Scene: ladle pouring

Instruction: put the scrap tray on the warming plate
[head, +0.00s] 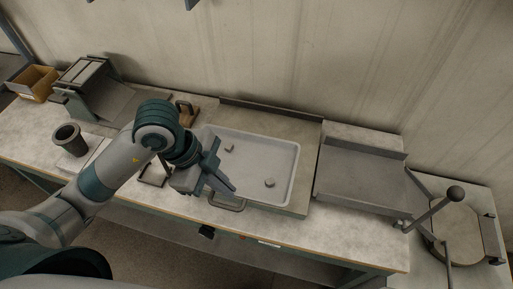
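A pale, shallow tray (293,165) with a raised rim, taken as the scrap tray, lies flat in the middle of the bench with a few small grey lumps inside. It rests on or over a flat grey slab (300,132) with a low back rail. A looped handle (229,204) shows at its front left. My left gripper (222,168) is over the tray's left end, fingers spread and nothing seen between them; contact is unclear. The arm hides part of the left rim. No label shows which slab is the warming plate. My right gripper is out of view.
Another grey plate (362,182) with a back rail is right of the tray. A round-topped lever device (455,228) stands far right. On the left are a dark cup (69,138), a sloped grey stand (103,99) and an orange bin (37,83). A wall closes the back.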

